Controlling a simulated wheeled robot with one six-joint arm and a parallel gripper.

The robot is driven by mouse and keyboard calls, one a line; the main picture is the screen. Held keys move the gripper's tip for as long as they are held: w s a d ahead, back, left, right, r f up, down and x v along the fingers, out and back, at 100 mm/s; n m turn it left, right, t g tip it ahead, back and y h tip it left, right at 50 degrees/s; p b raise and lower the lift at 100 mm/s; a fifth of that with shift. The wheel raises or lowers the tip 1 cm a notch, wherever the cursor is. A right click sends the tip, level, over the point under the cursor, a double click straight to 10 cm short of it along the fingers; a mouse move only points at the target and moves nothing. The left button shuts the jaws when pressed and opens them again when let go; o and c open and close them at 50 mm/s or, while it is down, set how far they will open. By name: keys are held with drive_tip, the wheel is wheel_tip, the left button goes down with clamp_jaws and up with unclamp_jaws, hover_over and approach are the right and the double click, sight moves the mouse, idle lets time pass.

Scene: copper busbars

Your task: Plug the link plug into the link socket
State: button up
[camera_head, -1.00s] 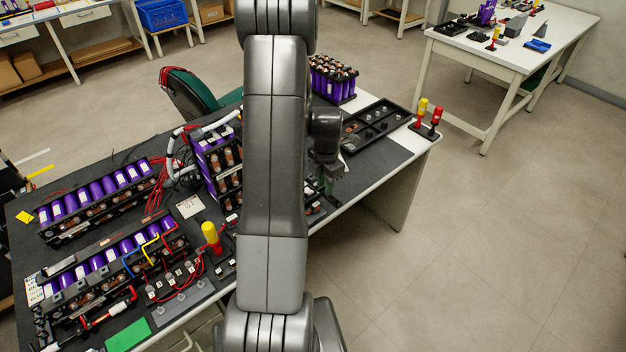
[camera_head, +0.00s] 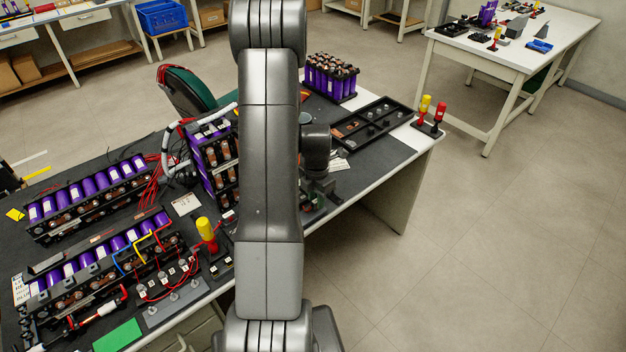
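My gripper (camera_head: 318,190) shows just right of my large grey arm, low over the front edge of the dark bench. It is small and dark, and its fingers are too unclear to tell whether they are open, shut or holding something. I cannot clearly pick out the link plug or the link socket. A red lead with a white end piece (camera_head: 107,308) lies at the front of the near battery module (camera_head: 88,262), but I cannot tell whether it is the plug. My arm hides the middle of the bench.
Purple-celled modules stand at left, one upright (camera_head: 213,165) beside my arm. A yellow-topped red tool (camera_head: 207,232) stands near the front edge. A black compartment tray (camera_head: 375,123), a purple cell block (camera_head: 331,78) and red and yellow tools (camera_head: 432,112) are at right. Open floor lies beyond.

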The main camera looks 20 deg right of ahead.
drive_tip(key=c, duration=0.5)
drive_tip(key=shift+r+p, duration=1.15)
drive_tip(key=shift+r, duration=0.8)
drive_tip(key=shift+c, duration=0.2)
drive_tip(key=shift+r, duration=0.25)
drive_tip(key=shift+r+p, duration=0.75)
drive_tip(key=shift+r, duration=0.55)
drive_tip(key=shift+f, duration=0.1)
drive_tip(key=w+d, duration=0.2)
drive_tip(key=w, duration=1.1)
drive_tip(key=shift+w+d, duration=0.15)
drive_tip(key=shift+d, duration=0.15)
drive_tip(key=shift+f+b, duration=0.3)
drive_tip(key=shift+b, duration=0.55)
